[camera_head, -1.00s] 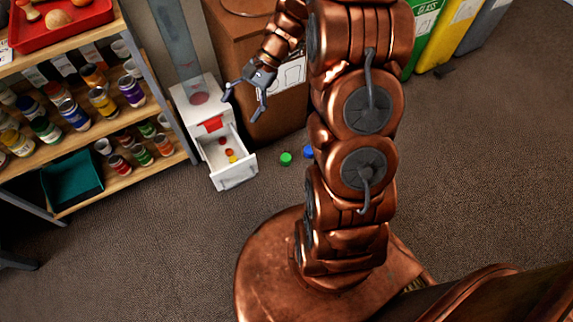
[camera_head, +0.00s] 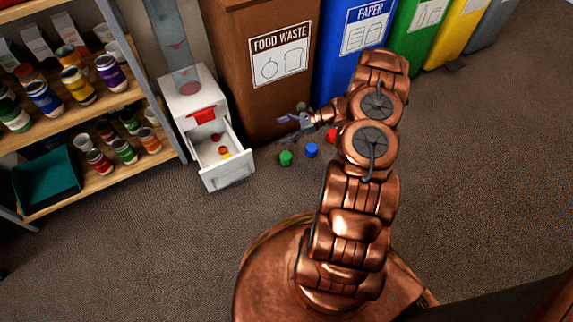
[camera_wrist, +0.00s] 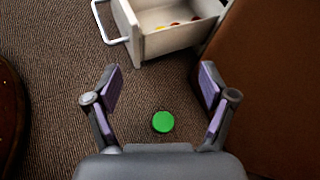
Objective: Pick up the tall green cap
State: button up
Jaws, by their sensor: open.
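The green cap (camera_head: 286,158) stands on the carpet in front of the brown food waste bin, to the right of the open drawer. In the wrist view the green cap (camera_wrist: 163,122) shows as a round green top between my two fingers, nearer the palm side of the picture. My gripper (camera_head: 289,126) is in the air near the bin's lower front. In the wrist view my gripper (camera_wrist: 158,85) is open and empty, with its fingers wide apart on either side of the cap. The cap's height is hard to judge from above.
A blue cap (camera_head: 311,150) and a red cap (camera_head: 332,135) stand to the right of the green one. The white open drawer (camera_head: 229,172) holds several small caps. The brown bin (camera_head: 270,95) is close behind. Carpet in front is clear.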

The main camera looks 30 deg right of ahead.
aim_at(289, 156)
jog(key=s+d+f+m+t+b, duration=0.1)
jog(key=d+f+b, duration=0.1)
jog(key=f, duration=0.4)
jog(key=s+d+f+m+t+h+b, duration=0.1)
jog(key=d+f+m, duration=0.1)
jog(key=f, duration=0.4)
jog(key=s+d+f+m+t+b, duration=0.1)
jog(key=d+f+m+b, duration=0.1)
jog(key=f, duration=0.4)
jog(key=shift+s+d+f+h+b, duration=0.1)
jog(key=shift+d+f+h+b, duration=0.05)
jog(key=shift+d+h+b, duration=0.15)
jog(key=shift+d+f+b+x, duration=0.15)
jog(key=shift+b+x, duration=0.9)
jog(key=shift+x, duration=0.6)
jog(key=shift+d+f+b+x, duration=0.15)
jog(key=shift+b+x, duration=0.85)
jog(key=shift+x, duration=0.65)
jog(key=shift+w+a+t, duration=0.3)
jog(key=shift+w+a, duration=0.1)
jog(key=shift+w, duration=0.15)
jog(key=c, duration=0.9)
